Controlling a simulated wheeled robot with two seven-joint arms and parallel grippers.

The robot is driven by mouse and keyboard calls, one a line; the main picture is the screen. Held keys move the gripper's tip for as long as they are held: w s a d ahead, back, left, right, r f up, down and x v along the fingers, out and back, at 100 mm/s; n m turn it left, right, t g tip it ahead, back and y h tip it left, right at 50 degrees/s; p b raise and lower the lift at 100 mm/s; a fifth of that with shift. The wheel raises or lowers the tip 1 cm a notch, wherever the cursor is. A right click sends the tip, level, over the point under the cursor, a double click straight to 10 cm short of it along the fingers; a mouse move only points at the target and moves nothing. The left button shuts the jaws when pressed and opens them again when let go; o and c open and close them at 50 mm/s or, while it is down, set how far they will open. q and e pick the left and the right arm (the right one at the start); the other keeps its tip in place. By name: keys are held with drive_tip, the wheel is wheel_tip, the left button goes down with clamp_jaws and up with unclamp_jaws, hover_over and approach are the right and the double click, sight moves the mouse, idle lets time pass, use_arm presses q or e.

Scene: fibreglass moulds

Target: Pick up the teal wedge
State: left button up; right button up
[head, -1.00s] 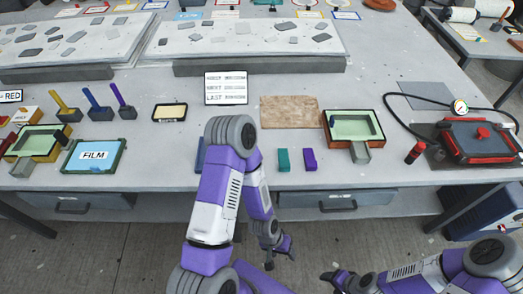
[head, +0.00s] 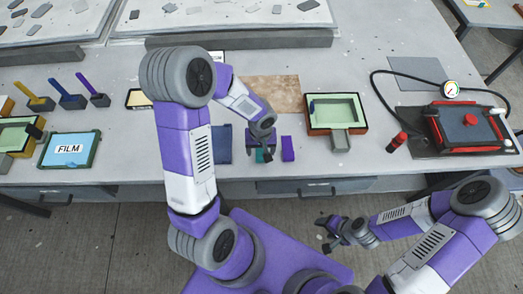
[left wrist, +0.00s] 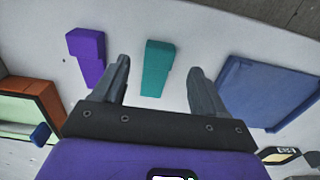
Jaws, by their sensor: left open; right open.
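The teal wedge (head: 266,156) lies on the table near its front edge, partly hidden by my left gripper in the head view. In the left wrist view the teal wedge (left wrist: 157,66) shows whole, beyond and between the two fingers. My left gripper (head: 261,150) is open above it and holds nothing. Whether the fingers reach down beside the wedge I cannot tell. My right gripper (head: 327,236) is open and empty, in front of the table edge and away from the wedge.
A purple wedge (head: 288,149) lies close to the right of the teal one. A flat blue piece (head: 221,146) lies to its left. An orange-sided mould with a green inside (head: 308,125) stands to the right. A brown board (head: 285,95) lies behind.

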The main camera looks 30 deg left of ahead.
sight(261, 156)
use_arm(q)
wheel_tip(261, 156, down, 4)
drive_tip(key=shift+w+f+b, duration=0.1)
drive_tip(key=shift+b, duration=0.25)
drive_tip(key=c, duration=1.1)
drive_tip(key=shift+c, duration=0.2)
wheel_tip(261, 156, up, 10)
drive_tip(key=p, duration=0.2)
